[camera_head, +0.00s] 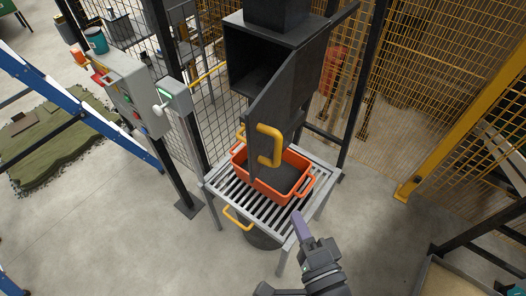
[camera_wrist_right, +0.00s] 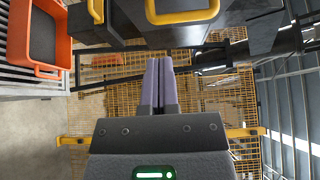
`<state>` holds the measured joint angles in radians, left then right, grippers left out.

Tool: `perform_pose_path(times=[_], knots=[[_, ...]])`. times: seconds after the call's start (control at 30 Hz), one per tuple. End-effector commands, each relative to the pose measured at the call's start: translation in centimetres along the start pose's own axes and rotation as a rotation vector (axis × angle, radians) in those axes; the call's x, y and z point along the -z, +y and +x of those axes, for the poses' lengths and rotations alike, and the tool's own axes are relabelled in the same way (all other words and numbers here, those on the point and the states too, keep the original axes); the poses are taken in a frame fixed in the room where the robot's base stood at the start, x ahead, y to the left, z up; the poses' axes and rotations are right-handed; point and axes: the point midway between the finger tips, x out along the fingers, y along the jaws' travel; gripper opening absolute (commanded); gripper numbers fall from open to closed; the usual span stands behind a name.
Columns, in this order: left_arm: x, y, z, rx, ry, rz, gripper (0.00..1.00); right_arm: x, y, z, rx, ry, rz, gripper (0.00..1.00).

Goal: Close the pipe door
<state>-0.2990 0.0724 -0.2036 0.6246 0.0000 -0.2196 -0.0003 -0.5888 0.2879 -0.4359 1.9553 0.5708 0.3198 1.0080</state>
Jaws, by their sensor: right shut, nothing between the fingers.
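The dark pipe (camera_head: 265,30) has a square open mouth facing front left. Its dark door panel (camera_head: 290,95) stands swung open on the right side of the mouth. A thick yellow handle (camera_head: 276,147) is on the door; yellow handles also show at the top of the right wrist view (camera_wrist_right: 183,16). My right gripper (camera_head: 298,222) is shut and empty, in front of the grate table's near right corner, below and apart from the handle. Its purple fingers lie together in the right wrist view (camera_wrist_right: 158,82).
An orange crate (camera_head: 246,177) sits on the slatted metal table (camera_head: 222,188) under the door. A grey control box (camera_head: 128,90) stands on a post at left, beside a blue frame (camera_head: 85,112). Yellow mesh fencing (camera_head: 440,110) lies behind at right. The floor in front is mostly clear.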

Motion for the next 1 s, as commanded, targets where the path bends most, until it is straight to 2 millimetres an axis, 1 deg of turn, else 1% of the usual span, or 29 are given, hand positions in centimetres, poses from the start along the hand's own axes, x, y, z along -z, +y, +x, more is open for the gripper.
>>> perform_pose_path(times=[0.43,0.5,0.6,0.7,1.0], knots=[[-0.2,-0.5,-0.9,0.007,-0.007,-0.002,0.59,0.0,0.2,9.5,0.001,0.0,-0.005,0.0],[-0.2,-0.5,-1.2,0.008,-0.008,-0.002,0.59,-1.0,0.2,10.3,-0.002,0.0,-0.003,0.0],[-0.2,-0.5,-1.4,0.009,-0.008,-0.002,0.59,-2.0,0.3,11.3,-0.003,-0.001,-0.003,0.0],[-0.2,-0.6,-1.4,0.009,-0.008,-0.002,0.59,-2.6,0.3,11.8,-0.003,-0.001,-0.006,0.0],[-0.2,-0.6,-1.4,0.009,-0.008,-0.001,0.59,-2.9,0.4,12.1,-0.003,-0.001,-0.007,0.0]])
